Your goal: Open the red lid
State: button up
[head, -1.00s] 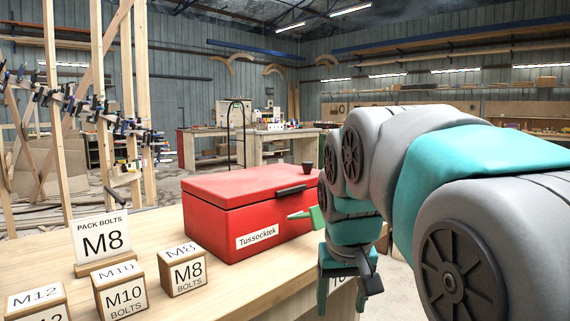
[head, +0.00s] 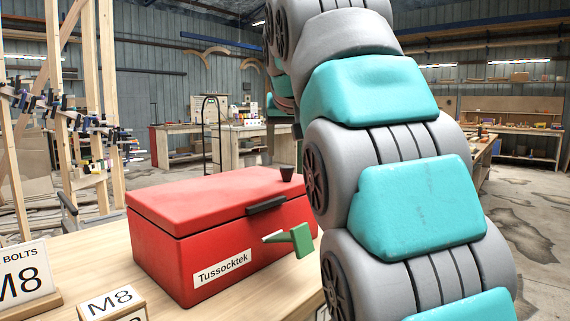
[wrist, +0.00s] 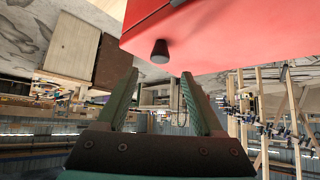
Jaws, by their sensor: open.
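The red box (head: 215,262) labelled "Tussocktek" stands on the wooden bench, and its red lid (head: 210,195) is shut. A dark handle (head: 267,205) runs along the lid's front edge. A dark tapered knob (head: 287,174) stands near the lid's right end. A green part with a pale tip (head: 303,240) is at the box's front right. In the wrist view, my gripper (wrist: 160,75) is open and empty, with the knob (wrist: 160,51) beyond the fingertips and red box surface (wrist: 240,35) above. Contact is not visible. In the head view my arm mostly hides the gripper.
A block marked M8 (head: 112,304) and a bolt sign (head: 22,280) stand on the bench (head: 95,255) left of the box. Wooden posts with clamps (head: 62,125) stand behind at left. Another workbench (head: 240,150) is farther back.

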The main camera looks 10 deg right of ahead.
aim_at(287, 166)
jog(key=shift+x, duration=3.7)
jog(key=shift+c, duration=0.4)
jog(key=shift+f, duration=0.1)
grip_shut()
